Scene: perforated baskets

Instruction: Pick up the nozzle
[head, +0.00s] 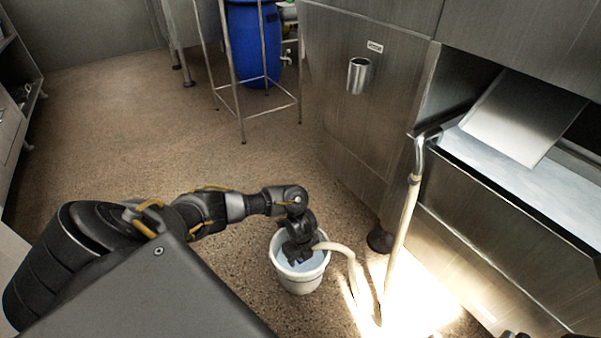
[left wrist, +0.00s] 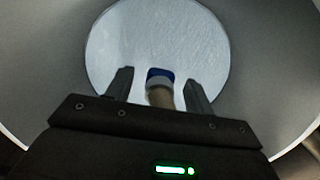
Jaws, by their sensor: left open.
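The nozzle (left wrist: 160,77) shows in the left wrist view as a blue-tipped end with a white collar on a beige hose. It lies inside a white bucket, seen in the head view by its rim and wall (head: 300,284). My left gripper (left wrist: 160,82) is open, its two fingers on either side of the nozzle with gaps on both sides. In the head view my left gripper (head: 299,254) reaches down into the bucket and hides the nozzle. The beige hose (head: 336,247) runs over the bucket's right rim. My right gripper is not in view.
The hose climbs to a metal pipe (head: 419,155) at a steel trough (head: 520,190) on the right. A steel cabinet (head: 350,120) stands behind. A metal stand (head: 243,100) and blue barrel (head: 254,45) are at the back. The floor left of the bucket is clear.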

